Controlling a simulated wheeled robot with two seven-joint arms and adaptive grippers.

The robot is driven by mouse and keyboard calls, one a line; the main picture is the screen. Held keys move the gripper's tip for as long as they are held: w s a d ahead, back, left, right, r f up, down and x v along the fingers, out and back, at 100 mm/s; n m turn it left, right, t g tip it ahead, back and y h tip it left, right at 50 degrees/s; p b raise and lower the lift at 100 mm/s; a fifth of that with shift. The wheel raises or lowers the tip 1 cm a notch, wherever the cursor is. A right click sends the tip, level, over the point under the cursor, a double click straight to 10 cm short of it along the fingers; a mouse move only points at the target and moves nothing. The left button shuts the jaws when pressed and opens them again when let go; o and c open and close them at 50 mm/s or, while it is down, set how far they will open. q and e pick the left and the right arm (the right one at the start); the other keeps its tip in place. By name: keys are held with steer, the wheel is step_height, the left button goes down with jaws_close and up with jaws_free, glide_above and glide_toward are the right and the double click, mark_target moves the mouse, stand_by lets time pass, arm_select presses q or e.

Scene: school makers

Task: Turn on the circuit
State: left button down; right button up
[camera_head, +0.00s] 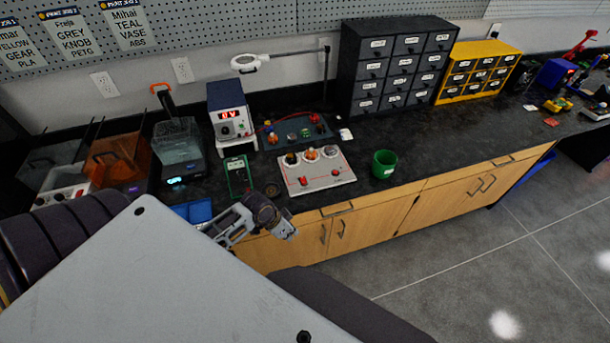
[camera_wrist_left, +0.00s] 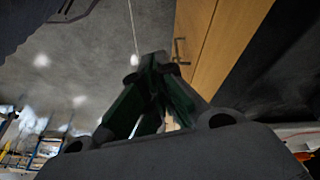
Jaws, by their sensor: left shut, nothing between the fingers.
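A light grey circuit board (camera_head: 335,178) lies on the dark bench, with red lines, small round parts along its back and red parts near its front. A darker board (camera_head: 290,142) with coloured parts lies behind it. A white and blue power supply (camera_head: 229,112) with a lit red display stands to their left; its exact reading is too small to tell. My left gripper (camera_head: 284,229) is in front of the bench edge, lower left of the light board and apart from it. In the left wrist view its dark fingers (camera_wrist_left: 160,72) are shut and empty. My right gripper is not in view.
A green cup (camera_head: 384,164) stands right of the light board. A small green frame (camera_head: 237,175) and a blue tray (camera_head: 192,211) are near the front left edge. Dark drawers (camera_head: 397,68) and yellow drawers (camera_head: 480,70) stand behind. Bare bench lies right of the cup.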

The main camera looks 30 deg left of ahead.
mark_target(302, 182)
arm_select(q)
steer(key=w+a+r+h, duration=0.1)
steer(key=w+a+r, duration=0.1)
steer(key=r, duration=0.1)
steer(key=w+a+r+m+t, duration=0.1)
steer(key=w+a+r, duration=0.2)
steer(key=r, duration=0.1)
steer(key=w+a+r+m+h, duration=0.1)
steer(key=w+a+r, duration=0.1)
steer(key=r, duration=0.2)
steer(key=shift+w+a+h, duration=0.3)
steer(key=shift+w+a, duration=0.05)
steer(key=shift+a, duration=0.05)
steer(key=w+a+r+t, duration=0.1)
steer(key=w+a+r, duration=0.1)
steer(key=r, duration=0.2)
steer(key=w+a+r+m+h, duration=0.1)
steer(key=w+a+r, duration=0.1)
steer(key=r, duration=0.3)
steer(key=shift+w+t, duration=0.4)
steer(key=shift+w, duration=0.4)
steer(key=shift+w+f, duration=0.1)
steer(key=shift+f, duration=0.1)
